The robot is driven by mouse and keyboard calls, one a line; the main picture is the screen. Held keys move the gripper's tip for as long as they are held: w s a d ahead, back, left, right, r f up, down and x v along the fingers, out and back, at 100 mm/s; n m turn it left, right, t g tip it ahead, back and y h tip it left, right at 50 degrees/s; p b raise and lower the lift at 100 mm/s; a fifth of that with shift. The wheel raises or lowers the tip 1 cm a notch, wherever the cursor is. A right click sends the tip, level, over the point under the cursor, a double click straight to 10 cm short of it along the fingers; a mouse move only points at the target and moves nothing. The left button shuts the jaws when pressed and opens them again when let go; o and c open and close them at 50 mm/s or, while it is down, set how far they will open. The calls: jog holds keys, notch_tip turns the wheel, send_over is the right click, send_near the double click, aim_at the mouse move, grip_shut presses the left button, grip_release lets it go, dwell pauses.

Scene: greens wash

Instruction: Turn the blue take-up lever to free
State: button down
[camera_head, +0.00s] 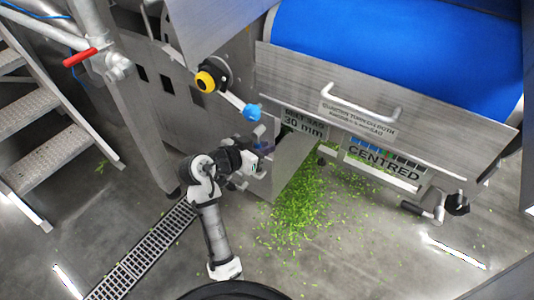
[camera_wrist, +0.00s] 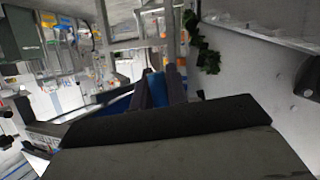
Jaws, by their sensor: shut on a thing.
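My gripper (camera_head: 264,146) is at the steel side panel below the conveyor's left corner. In the wrist view its two dark fingers (camera_wrist: 160,92) are close together with a blue piece (camera_wrist: 156,84) between them, and they are shut on it. In the head view a small dark-blue part, seemingly the blue take-up lever (camera_head: 266,147), shows at the fingertips. It is mostly hidden by the gripper, so its angle cannot be told. Just above is a crank arm with a yellow hub (camera_head: 206,81) and a light-blue knob (camera_head: 252,112), apart from the gripper.
The wide blue belt (camera_head: 400,50) fills the upper right. Signs read "BELT SAG 30 mm" (camera_head: 304,122) and "CENTRED" (camera_head: 382,163). Green leaf bits (camera_head: 297,208) litter the floor. Metal stairs (camera_head: 40,120) and a red-handled valve (camera_head: 80,57) stand left; a floor drain (camera_head: 140,255) runs below.

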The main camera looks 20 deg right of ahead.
jog(key=shift+w+a+f+m+y+b, duration=0.1)
jog(key=shift+w+a+m+y+b, duration=0.2)
jog(key=shift+m+b, duration=0.15)
dwell(0.4)
jog(key=c, duration=1.4)
grip_release()
jog(key=v, duration=1.3)
jog(key=shift+s+a, duration=0.25)
jog(key=shift+s, duration=0.15)
